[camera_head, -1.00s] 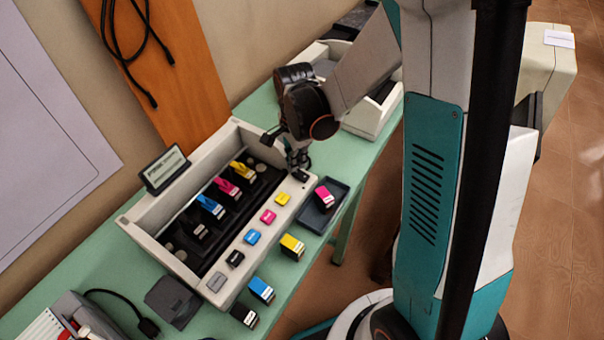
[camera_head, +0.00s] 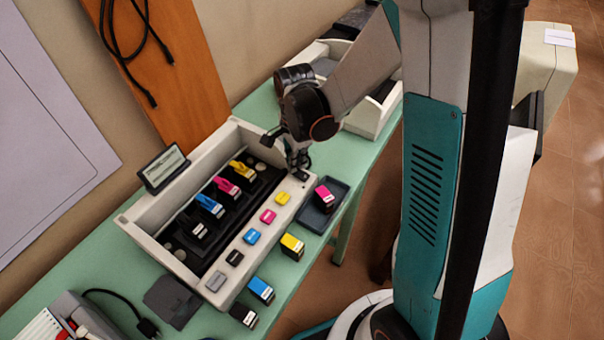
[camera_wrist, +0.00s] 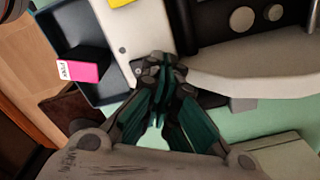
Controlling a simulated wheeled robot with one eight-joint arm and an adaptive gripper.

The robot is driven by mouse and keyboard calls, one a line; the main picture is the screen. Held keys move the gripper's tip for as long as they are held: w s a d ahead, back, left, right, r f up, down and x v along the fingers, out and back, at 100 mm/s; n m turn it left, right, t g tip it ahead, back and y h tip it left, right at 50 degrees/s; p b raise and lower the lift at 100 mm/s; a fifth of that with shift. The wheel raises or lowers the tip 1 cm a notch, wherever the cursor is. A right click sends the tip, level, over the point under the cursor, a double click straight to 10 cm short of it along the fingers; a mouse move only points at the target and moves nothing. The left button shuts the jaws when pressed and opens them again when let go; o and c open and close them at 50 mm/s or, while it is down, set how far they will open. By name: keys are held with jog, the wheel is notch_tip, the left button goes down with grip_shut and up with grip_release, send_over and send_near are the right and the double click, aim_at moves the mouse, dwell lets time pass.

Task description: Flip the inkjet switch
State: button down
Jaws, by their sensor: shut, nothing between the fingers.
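The inkjet printer (camera_head: 150,233) is an open white box on the green table, with a row of coloured buttons along its front panel. My gripper (camera_head: 301,174) is shut and empty, pointing down at the right end of that panel. In the wrist view my gripper's closed fingertips (camera_wrist: 160,68) are over the white panel's end. A small dark switch at that end is largely hidden by the fingertips, so its position cannot be told. Whether the tips touch it is unclear.
Black, cyan, magenta and yellow cartridges sit inside the printer. A dark tray (camera_head: 312,223) with a magenta cartridge (camera_head: 324,199) lies close to my gripper. Loose yellow (camera_head: 292,246), cyan (camera_head: 261,290) and black (camera_head: 243,315) cartridges stand along the table front. A small display (camera_head: 163,170) stands behind.

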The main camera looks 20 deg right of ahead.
jog(key=shift+f+b, duration=0.65)
jog(key=shift+f, duration=0.2)
dwell(0.3)
jog(key=shift+r, duration=0.15)
jog(key=shift+r+p, duration=2.45)
jog(key=shift+r, duration=0.95)
jog(key=shift+r, duration=0.2)
jog(key=s+r+n+t, duration=0.7)
jog(key=s+r+n, duration=0.8)
jog(key=r+n, duration=0.1)
jog(key=shift+r+n, duration=0.4)
jog(key=shift+r, duration=0.1)
